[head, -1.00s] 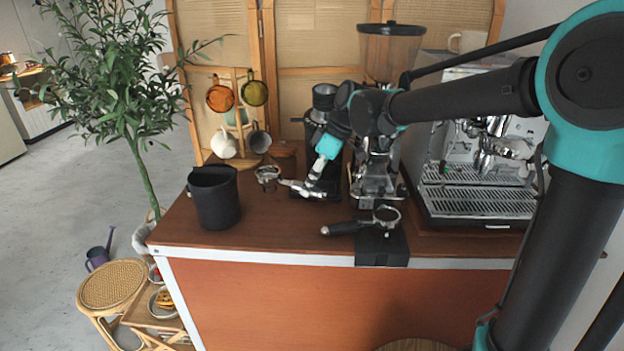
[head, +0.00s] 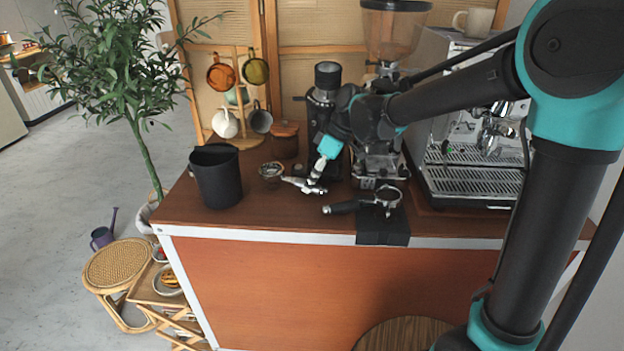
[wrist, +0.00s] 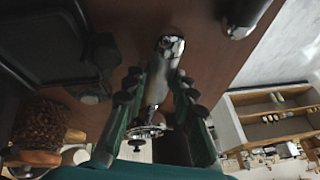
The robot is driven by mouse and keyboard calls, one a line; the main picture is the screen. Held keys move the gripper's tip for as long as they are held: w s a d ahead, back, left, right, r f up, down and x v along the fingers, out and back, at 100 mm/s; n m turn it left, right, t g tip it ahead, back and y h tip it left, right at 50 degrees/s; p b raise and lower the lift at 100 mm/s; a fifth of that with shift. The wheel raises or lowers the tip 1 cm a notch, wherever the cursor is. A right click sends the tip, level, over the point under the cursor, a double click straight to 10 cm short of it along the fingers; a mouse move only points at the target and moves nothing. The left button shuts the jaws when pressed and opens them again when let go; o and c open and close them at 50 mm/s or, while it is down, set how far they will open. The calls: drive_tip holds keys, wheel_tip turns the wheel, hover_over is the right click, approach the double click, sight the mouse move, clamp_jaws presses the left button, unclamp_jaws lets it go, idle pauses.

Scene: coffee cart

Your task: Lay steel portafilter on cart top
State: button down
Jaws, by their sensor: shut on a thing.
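My gripper (head: 314,186) is shut on the handle of the steel portafilter (head: 299,184), left of centre over the cart top (head: 265,215). The portafilter lies about level, its round head pointing left. I cannot tell whether it touches the wood or hangs just above it. In the wrist view my fingers (wrist: 160,92) close on both sides of the steel handle (wrist: 157,84), and the round metal head (wrist: 146,132) shows below, partly hidden.
A black bin (head: 217,177) stands at the left. A black-handled portafilter (head: 345,207) lies on a black tamping mat (head: 383,230) at the front edge. Wood in front is bare.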

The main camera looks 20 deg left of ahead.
drive_tip(key=c, duration=1.2)
unclamp_jaws()
drive_tip(key=shift+o, duration=0.4)
drive_tip(key=o, duration=0.7)
drive_tip(key=shift+o, duration=0.2)
drive_tip(key=shift+r, duration=0.15)
drive_tip(key=shift+r, duration=3.35)
drive_tip(key=shift+s, duration=0.1)
